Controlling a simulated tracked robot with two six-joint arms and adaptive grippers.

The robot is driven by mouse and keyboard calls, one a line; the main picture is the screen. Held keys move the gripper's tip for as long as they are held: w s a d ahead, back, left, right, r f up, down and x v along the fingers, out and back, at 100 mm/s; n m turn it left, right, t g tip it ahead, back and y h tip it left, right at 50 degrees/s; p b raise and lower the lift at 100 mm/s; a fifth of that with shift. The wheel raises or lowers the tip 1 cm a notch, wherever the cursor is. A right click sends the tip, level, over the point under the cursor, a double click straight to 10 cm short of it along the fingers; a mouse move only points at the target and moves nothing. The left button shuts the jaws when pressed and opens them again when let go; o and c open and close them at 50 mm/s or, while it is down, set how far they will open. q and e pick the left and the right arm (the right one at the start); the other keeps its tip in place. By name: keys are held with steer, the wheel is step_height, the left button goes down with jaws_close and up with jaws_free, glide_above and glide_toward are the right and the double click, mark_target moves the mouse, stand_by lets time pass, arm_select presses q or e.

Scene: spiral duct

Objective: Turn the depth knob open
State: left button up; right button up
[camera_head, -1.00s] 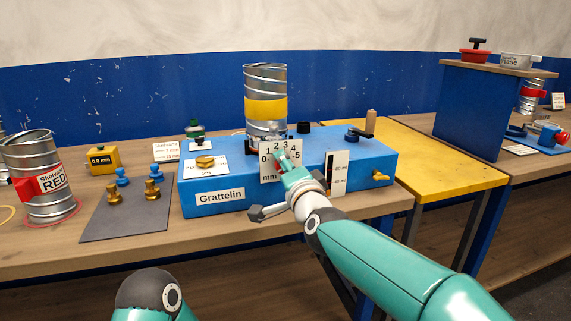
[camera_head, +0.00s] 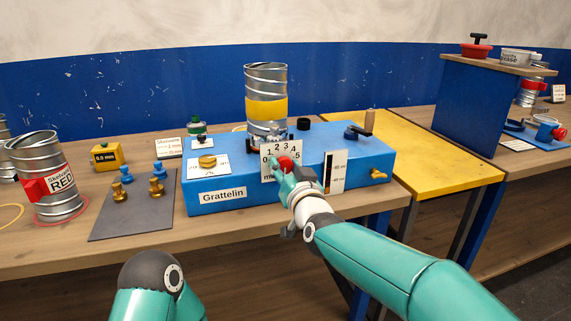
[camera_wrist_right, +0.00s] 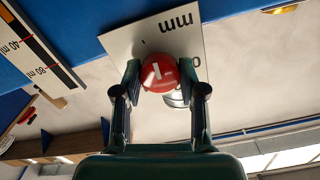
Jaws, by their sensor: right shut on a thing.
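The depth knob (camera_head: 286,163) is red and sits on the white dial plate (camera_head: 268,150), marked with numbers and "mm", on the front of the blue Grattelin machine (camera_head: 240,186). My right gripper (camera_head: 284,168) is at the plate, shut on the knob. In the right wrist view the round red knob (camera_wrist_right: 158,73), with a white mark on its face, sits between the two fingers of the right gripper (camera_wrist_right: 160,85). The dial's lower numbers are partly hidden by the gripper. My left gripper is not in view.
A spiral duct (camera_head: 266,100) with a yellow band stands on the machine. A black-and-white scale plate (camera_head: 335,171) is close to the right of my gripper, with a brass tap (camera_head: 378,175) farther right. A grey mat (camera_head: 133,205) with brass and blue pieces lies left.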

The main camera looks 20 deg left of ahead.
steer(key=shift+a+f+n+p, duration=0.1)
steer(key=shift+f+n+p, duration=0.35)
steer(key=shift+n, duration=0.85)
steer(key=shift+f, duration=0.1)
steer(key=o, duration=1.1)
steer(key=shift+o, duration=0.2)
steer(key=shift+r, duration=0.25)
steer(key=shift+r, duration=0.1)
steer(key=shift+s, duration=0.1)
steer(key=v, duration=1.2)
